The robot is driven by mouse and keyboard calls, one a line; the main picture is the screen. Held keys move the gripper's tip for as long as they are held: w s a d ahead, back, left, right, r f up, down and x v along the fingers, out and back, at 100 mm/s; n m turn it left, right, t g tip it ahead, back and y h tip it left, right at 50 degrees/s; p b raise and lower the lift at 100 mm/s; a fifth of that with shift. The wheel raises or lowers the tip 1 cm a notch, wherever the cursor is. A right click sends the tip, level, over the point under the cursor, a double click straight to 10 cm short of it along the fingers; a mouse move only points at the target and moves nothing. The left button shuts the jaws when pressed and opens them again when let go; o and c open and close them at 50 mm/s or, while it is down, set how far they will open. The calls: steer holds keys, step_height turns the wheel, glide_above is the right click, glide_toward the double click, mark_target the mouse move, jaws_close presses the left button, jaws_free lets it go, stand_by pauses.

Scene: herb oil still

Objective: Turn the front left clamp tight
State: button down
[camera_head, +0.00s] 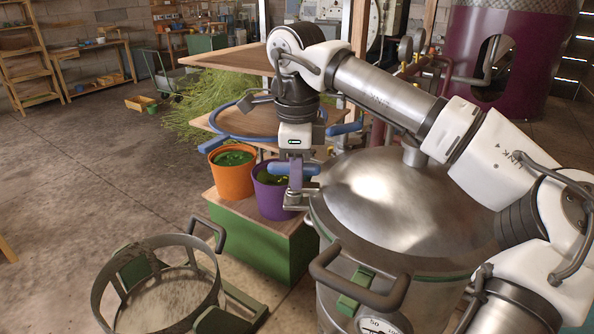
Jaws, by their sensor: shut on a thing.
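The large steel pot with its domed lid (385,205) stands at the right. A clamp (298,199) with a metal bracket sits at the left edge of the lid. A blue crossbar handle (308,169) shows above this bracket. My gripper (295,172) points straight down over the clamp and is shut on the blue handle. The fingers hide the middle of the handle. I cannot tell from this view how tight the clamp is.
An orange pot (232,182) and a purple pot (270,200) with green contents stand on a green crate (262,252) just left of the clamp. A dark pot handle (362,287) juts out in front. A round basket (150,245) is on the floor, lower left. Open floor lies farther left.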

steer(key=shift+m, duration=0.4)
steer(key=c, duration=1.3)
jaws_free()
steer(key=shift+r, duration=0.1)
steer(key=r, duration=0.9)
steer(key=s+r+p, duration=0.1)
steer(key=r, duration=0.3)
steer(key=shift+r, duration=0.3)
